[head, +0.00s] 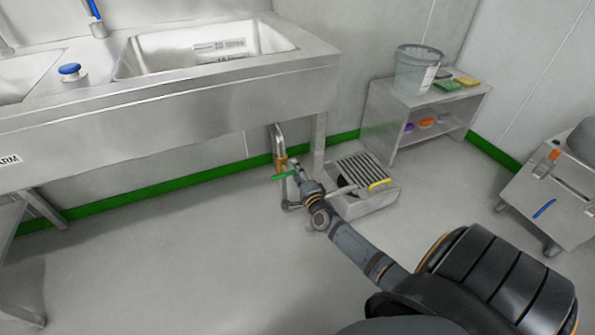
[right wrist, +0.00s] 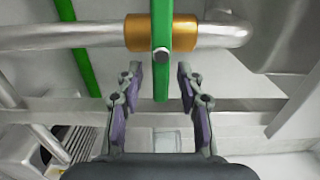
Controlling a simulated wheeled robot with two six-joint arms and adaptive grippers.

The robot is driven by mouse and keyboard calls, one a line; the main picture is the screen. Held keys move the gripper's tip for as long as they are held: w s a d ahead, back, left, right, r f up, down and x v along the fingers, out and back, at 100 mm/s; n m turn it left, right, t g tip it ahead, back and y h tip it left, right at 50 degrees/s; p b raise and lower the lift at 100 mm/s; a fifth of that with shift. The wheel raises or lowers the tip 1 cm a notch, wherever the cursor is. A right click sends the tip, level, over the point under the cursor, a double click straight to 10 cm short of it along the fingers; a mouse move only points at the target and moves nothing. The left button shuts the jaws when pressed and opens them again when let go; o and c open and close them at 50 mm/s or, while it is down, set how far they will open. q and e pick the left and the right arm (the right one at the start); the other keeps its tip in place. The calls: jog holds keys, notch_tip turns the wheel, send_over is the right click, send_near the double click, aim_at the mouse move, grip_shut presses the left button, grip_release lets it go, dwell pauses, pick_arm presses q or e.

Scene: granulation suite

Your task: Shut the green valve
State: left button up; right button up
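The green valve handle (head: 281,176) is low under the sink, on a brass valve body (head: 280,160) in a metal drain pipe. In the right wrist view the green handle (right wrist: 161,50) stands upright in the picture, crosswise to the pipe, over the brass body (right wrist: 180,33). My right gripper (right wrist: 160,76) is open, with one finger on each side of the handle's lower end; gaps show on both sides. In the head view my right gripper (head: 299,175) is at the handle, small and partly hidden by its wrist. My left gripper is not in view.
A grey drain box with a slatted top (head: 362,172) stands on the floor right beside my right arm. The steel sink bench (head: 180,105) is above, with a leg close by. A shelf (head: 400,98) with a bucket (head: 418,70) and a cart (head: 555,200) are to the right.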

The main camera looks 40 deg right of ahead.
jog(key=v, duration=1.2)
